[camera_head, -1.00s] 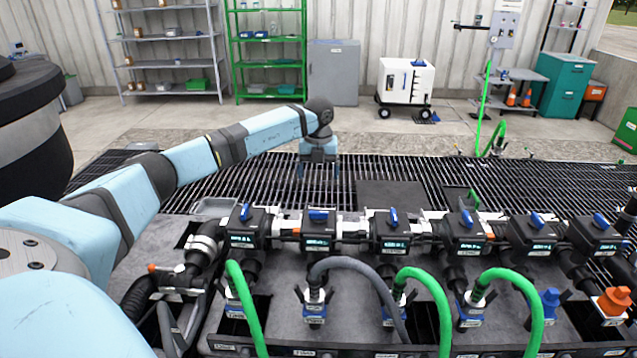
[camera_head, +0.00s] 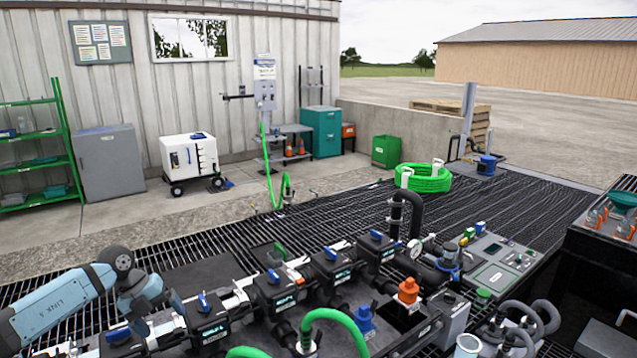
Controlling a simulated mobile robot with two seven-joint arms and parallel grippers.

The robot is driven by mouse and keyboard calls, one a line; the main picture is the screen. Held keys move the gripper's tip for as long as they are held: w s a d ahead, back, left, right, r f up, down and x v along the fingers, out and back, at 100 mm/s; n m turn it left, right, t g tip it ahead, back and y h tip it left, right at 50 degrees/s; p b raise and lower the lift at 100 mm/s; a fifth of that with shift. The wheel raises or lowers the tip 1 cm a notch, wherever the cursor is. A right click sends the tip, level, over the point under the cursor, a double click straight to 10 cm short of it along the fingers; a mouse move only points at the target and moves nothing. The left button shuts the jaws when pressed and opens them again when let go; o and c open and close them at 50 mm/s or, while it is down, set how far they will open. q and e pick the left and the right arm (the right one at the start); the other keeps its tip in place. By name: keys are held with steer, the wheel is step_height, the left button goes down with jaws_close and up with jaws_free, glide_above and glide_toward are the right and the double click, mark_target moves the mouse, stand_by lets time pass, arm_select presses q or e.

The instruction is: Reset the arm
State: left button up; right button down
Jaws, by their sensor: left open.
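My left arm, light blue with dark joints, comes in from the lower left in the head view. Its left gripper (camera_head: 159,314) points down, its fingers apart and seemingly empty, just behind or above the left end of the valve manifold. The valve manifold (camera_head: 276,296) is a row of black valve boxes with blue handles and small lit displays, running from lower left toward the centre. The fingertips are partly hard to make out against the valves; I cannot tell if they touch anything. My right gripper is out of view.
Green hoses (camera_head: 335,322) arch in front of the manifold. An orange cap (camera_head: 408,290) and a blue cap (camera_head: 364,317) stand to their right. A control panel (camera_head: 490,262) and a coiled green hose (camera_head: 425,178) lie farther right. Open grating (camera_head: 335,215) stretches behind the manifold.

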arm_select(q)
steer(key=s+d+f+n+t+h+p, duration=0.15)
steer(key=s+d+n+t+h, duration=0.3)
steer(key=d, duration=0.85)
steer(key=s+d+n+t+h+p, duration=0.1)
steer(key=s+d+t+h+p, duration=0.15)
steer(key=s+d+h, duration=0.7)
steer(key=s+f+n+t+y+p, duration=0.1)
steer(key=s+f+n+y+p, duration=0.1)
steer(key=s+f+n+y, duration=0.3)
steer(key=s+f+n+t+y+p, duration=0.2)
steer(key=s+f+n+y, duration=0.3)
steer(key=s+n+y, duration=0.5)
steer(key=s+n, duration=0.3)
steer(key=n, duration=0.3)
steer(key=shift+s+a+f+n+y, duration=0.15)
steer(key=shift+a+f+n+y, duration=0.2)
steer(key=shift+a+y, duration=0.05)
